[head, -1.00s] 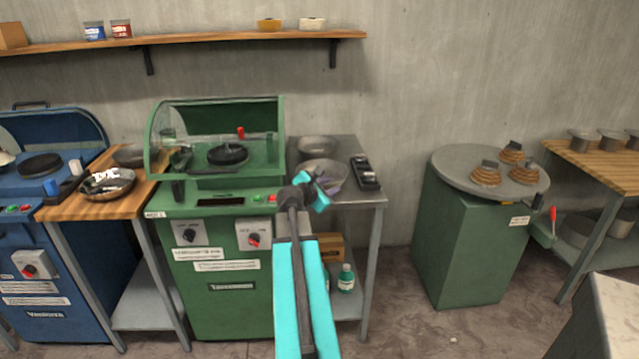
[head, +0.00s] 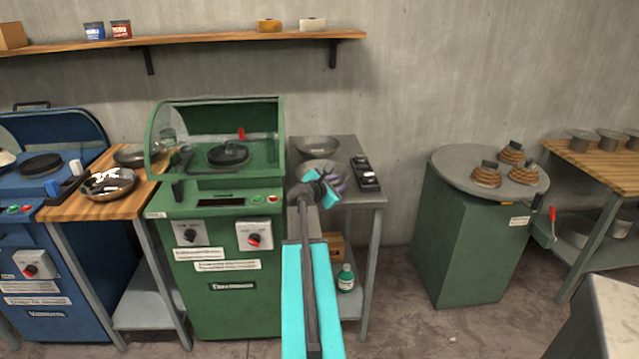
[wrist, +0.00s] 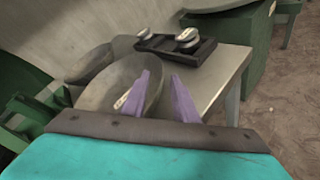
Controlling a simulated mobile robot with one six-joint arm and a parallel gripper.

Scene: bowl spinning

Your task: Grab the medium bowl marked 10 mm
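A grey metal bowl (head: 318,170) stands on the grey side table right of the green machine, partly hidden by my gripper. In the wrist view this bowl (wrist: 118,82) is close, with a small pale mark inside that is too small to read. A second grey bowl (head: 317,145) sits behind it, and its edge shows in the wrist view (wrist: 88,64). My gripper (head: 338,180) is open at the bowl's right side. In the wrist view, the purple fingertips (wrist: 159,78) straddle the bowl's right rim as seen. I cannot tell whether they touch it.
A black tray with metal pieces (wrist: 172,45) lies on the table (wrist: 215,85) just right of the bowls. The green machine (head: 225,220) with a clear hood stands close on the left. A green pedestal (head: 470,230) with a round top stands farther right.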

